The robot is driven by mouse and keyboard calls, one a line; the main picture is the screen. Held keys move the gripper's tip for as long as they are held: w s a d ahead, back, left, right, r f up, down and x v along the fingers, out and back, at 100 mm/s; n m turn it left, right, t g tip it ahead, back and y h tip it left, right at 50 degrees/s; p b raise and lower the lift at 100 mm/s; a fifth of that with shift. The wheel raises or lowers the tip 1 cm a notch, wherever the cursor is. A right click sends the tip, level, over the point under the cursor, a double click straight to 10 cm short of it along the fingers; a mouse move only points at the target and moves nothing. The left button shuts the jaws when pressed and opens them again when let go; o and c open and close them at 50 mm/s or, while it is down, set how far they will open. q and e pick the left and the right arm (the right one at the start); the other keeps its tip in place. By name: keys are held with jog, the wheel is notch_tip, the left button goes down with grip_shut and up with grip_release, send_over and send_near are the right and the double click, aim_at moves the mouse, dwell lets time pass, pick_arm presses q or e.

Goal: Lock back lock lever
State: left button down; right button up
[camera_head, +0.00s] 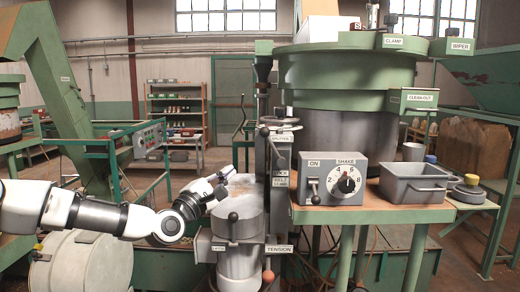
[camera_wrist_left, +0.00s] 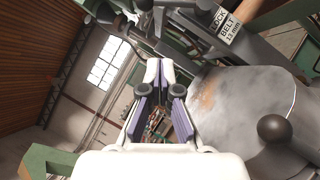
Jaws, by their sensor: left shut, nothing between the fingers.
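My left gripper (camera_head: 226,176) comes in from the left over the grey metal drum (camera_head: 236,222). It is shut and empty, beside the green and grey upright post. In the left wrist view its fingertips (camera_wrist_left: 158,72) meet in front of dark machine parts, with no clear contact. A black lever knob (camera_head: 265,132) shows on the post above and right of the gripper. A label reading "LOCK BELT" (camera_wrist_left: 232,24) shows in the left wrist view. I cannot tell which part is the back lock lever. My right gripper is not in view.
A black ball knob (camera_head: 233,216) stands at the drum's front, and shows large in the left wrist view (camera_wrist_left: 274,128). A grey shake control box (camera_head: 331,180) and a grey bin (camera_head: 412,184) stand on the bench at right. A green frame stands behind my left arm.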

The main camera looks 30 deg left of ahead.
aim_at(273, 146)
pick_arm(q)
jog(key=d+p+x, duration=0.1)
jog(key=p+x, duration=0.1)
jog(key=x, duration=0.4)
jog(key=d+p+x, duration=0.1)
jog(key=p+x, duration=0.2)
jog(key=x, duration=0.4)
jog(key=shift+d+r, duration=0.3)
jog(key=shift+d, duration=0.1)
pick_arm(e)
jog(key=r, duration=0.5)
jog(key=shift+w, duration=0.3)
pick_arm(q)
jog(key=shift+w+a+f, duration=0.1)
